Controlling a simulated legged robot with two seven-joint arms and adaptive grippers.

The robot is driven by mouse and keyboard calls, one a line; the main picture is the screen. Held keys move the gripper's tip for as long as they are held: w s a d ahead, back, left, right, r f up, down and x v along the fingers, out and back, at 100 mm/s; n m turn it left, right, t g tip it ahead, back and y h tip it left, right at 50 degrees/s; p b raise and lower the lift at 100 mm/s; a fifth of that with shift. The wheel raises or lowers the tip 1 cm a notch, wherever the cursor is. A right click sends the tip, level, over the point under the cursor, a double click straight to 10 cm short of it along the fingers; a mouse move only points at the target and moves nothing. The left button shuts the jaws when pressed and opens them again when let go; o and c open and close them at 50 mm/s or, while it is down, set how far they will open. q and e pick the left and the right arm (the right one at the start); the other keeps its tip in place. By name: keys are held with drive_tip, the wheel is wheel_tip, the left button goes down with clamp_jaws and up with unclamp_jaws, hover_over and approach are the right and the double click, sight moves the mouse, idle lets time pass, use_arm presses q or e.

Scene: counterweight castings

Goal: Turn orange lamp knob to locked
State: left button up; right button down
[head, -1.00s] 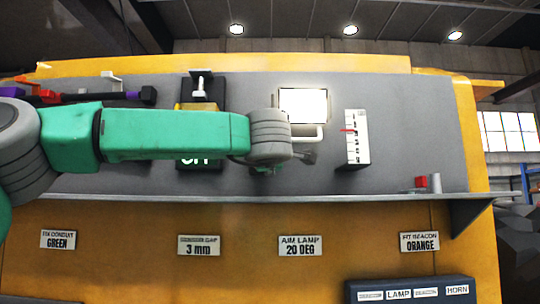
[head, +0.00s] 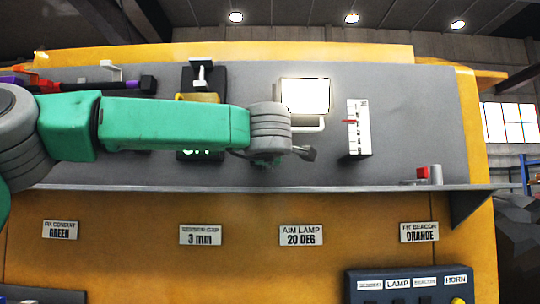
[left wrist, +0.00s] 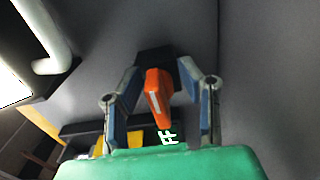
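The orange lamp knob (left wrist: 158,92), with a pale stripe along it, shows in the left wrist view in front of a dark mount. My left gripper (left wrist: 160,75) has one finger on each side of the knob, spread apart, with a visible gap beside it. White letters, partly cut off, show just below the knob. In the head view my green left arm crosses the grey panel and hides the knob and most of the gripper. The lit lamp (head: 305,96) is just above the wrist. My right gripper is not in view.
A white scale with a red pointer (head: 349,121) stands right of the lamp. A red piece and grey cylinder (head: 436,175) sit on the ledge (head: 370,188). A button box (head: 410,286) is at lower right. A pale bracket (left wrist: 50,62) is near the gripper's left.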

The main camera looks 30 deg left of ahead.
use_arm(q)
drive_tip(key=shift+s+d+r, duration=0.1)
drive_tip(key=shift+s, duration=0.05)
drive_tip(key=v, duration=1.1)
drive_tip(key=shift+s, duration=0.2)
